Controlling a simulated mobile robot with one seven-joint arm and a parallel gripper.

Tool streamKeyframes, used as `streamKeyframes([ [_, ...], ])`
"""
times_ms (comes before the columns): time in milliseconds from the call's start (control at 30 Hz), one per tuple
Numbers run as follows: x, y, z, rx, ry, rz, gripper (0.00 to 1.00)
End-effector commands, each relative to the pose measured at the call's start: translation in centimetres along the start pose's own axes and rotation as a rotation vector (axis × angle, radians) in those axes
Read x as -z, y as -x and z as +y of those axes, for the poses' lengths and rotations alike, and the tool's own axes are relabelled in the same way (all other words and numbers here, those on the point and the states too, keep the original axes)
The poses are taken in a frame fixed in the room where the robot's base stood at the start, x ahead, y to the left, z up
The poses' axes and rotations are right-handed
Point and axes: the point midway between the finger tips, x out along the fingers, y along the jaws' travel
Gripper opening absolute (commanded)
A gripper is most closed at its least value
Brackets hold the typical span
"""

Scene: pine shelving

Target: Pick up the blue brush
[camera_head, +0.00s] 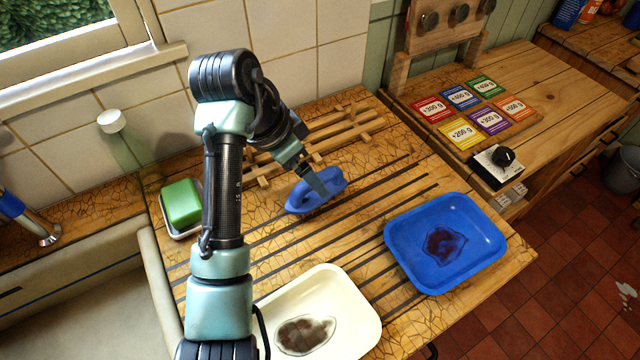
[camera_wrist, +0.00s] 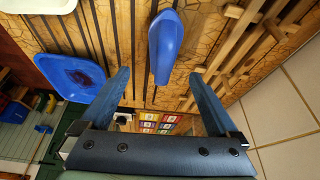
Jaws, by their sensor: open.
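The blue brush (camera_head: 300,203) lies on the slatted wooden drainboard (camera_head: 290,252), between the wooden rack and the trays. It also shows in the wrist view (camera_wrist: 166,42), at the top centre. My gripper (camera_head: 320,186) is at the brush, its finger overlapping the brush in the head view. In the wrist view the two fingers (camera_wrist: 159,73) are wide apart, with the brush's near end between the tips and no visible contact. How far the fingertips are above the brush is hard to tell. Part of the brush is hidden behind the finger in the head view.
A blue tray (camera_head: 396,228) with a dark stain stands to the right, and a white tray (camera_head: 362,338) with a stain in front. A green sponge (camera_head: 181,203) sits in a dish at left. A wooden rack (camera_head: 345,122) stands behind the brush, near the tiled wall.

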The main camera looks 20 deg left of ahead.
Motion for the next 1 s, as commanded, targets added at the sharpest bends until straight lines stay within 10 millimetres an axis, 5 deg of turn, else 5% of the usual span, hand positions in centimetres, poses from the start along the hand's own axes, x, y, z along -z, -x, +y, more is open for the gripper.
streamKeyframes([
  [133,0.0,-2.7,0.0,-0.003,0.002,-0.004,0.96],
  [700,0.9,-8.7,-0.6,-0.001,0.002,-0.002,0.96],
  [1000,0.9,-9.5,-0.6,0.002,0.002,-0.001,0.96],
])
